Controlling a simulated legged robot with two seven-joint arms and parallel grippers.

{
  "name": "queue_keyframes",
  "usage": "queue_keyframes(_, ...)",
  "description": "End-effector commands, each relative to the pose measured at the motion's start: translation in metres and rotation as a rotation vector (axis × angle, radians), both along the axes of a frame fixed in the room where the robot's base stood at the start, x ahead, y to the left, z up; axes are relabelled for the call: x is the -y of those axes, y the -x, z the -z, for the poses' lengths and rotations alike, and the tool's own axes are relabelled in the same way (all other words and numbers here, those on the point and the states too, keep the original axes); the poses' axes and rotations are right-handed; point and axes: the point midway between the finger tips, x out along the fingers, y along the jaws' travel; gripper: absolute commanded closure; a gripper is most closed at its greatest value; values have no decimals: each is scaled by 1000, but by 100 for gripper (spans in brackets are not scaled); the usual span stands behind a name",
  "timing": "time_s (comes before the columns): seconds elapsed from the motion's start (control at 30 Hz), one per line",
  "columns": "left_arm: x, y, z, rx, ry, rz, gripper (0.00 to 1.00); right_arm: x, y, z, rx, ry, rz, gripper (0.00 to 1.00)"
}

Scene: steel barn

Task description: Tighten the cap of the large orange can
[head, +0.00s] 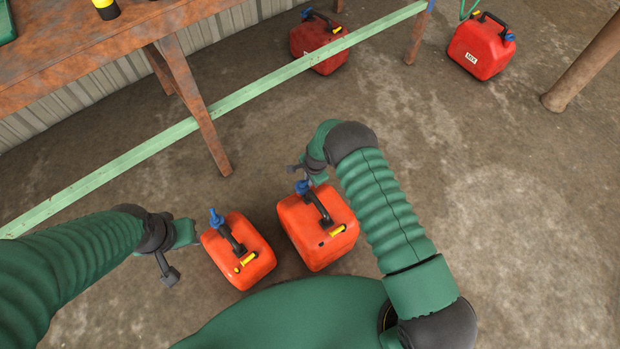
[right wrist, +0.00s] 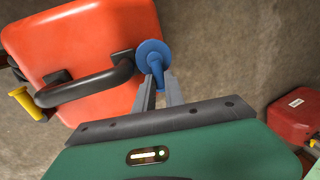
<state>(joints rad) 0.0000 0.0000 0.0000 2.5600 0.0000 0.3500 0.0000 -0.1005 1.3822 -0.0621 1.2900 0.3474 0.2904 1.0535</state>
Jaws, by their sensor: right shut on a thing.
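The large orange can (head: 330,243) stands upright on the concrete floor, with a black handle and a yellow part on top. Its blue cap (head: 301,187) is at the far end of the top. My right gripper (head: 305,183) reaches it from above and is mostly hidden by its own hand. In the right wrist view, the two grey fingers (right wrist: 158,82) are shut on the narrow stem of the blue cap (right wrist: 152,52); the orange can (right wrist: 95,40) fills the upper left. My left gripper (head: 194,234) is left of the smaller orange can; its fingers do not show clearly.
A smaller orange can (head: 221,258) with a blue spout (head: 215,218) stands just left of the large one. Two red cans (head: 318,40) (head: 482,47) stand farther back. A rusty bench (head: 100,58) and a green rail (head: 250,98) are upper left.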

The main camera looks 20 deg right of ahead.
Motion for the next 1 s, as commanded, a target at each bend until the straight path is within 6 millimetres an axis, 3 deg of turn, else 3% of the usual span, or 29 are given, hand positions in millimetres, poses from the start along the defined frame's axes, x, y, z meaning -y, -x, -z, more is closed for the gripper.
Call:
queue_keyframes(0.03, 0, 0, 0, 0, 0, 0, 64, -1, 1, 1, -4, -2, 0, 82)
queue_keyframes(0.17, 0, 0, 0, 0, 0, 0, 64, -1, 1, 0, -3, -2, 1, 65)
queue_keyframes(0.53, 0, 0, -4, 0, 0, 0, 64, 0, 1, -7, -1, -1, 0, 64)
queue_keyframes(0.67, 0, 0, -17, 0, 0, 0, 64, 1, 4, -33, 1, -2, 2, 64)
queue_keyframes(1.0, 0, 0, -54, 0, 0, 0, 64, 7, 23, -129, -1, -1, 0, 64)
